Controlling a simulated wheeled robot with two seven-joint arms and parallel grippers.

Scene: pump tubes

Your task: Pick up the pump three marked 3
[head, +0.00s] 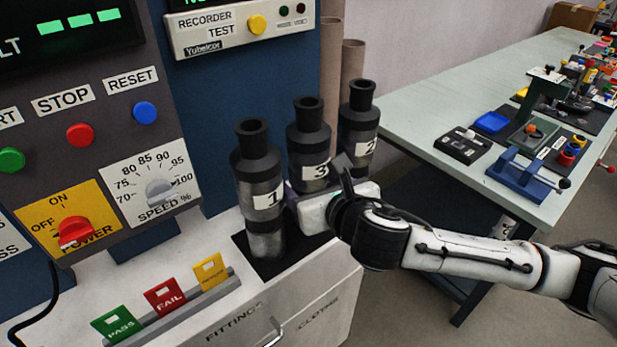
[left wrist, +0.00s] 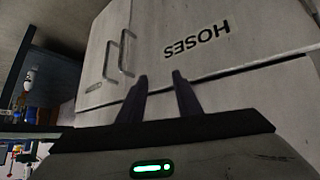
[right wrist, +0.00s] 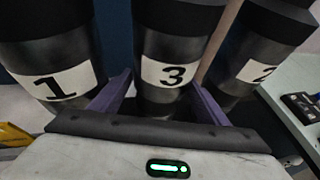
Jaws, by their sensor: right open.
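Three dark pump tubes stand upright on a black mat (head: 243,243) on the cabinet top. Pump three (head: 308,143), with a white label 3, is in the middle, between pump one (head: 261,180) and pump two (head: 357,118). My right gripper (head: 318,188) is at pump three's lower body. In the right wrist view its open fingers (right wrist: 163,98) lie either side of pump three (right wrist: 174,65), between it and its neighbours; I cannot tell whether they touch it. My left gripper (left wrist: 160,95) is open and empty before a cabinet front marked HOSES; it is outside the head view.
A control panel (head: 90,120) with buttons and dials stands at left. PASS and FAIL cards (head: 165,297) stand at the cabinet's front. Two brown cardboard tubes (head: 351,62) stand behind the pumps. A cluttered workbench (head: 430,110) is at right.

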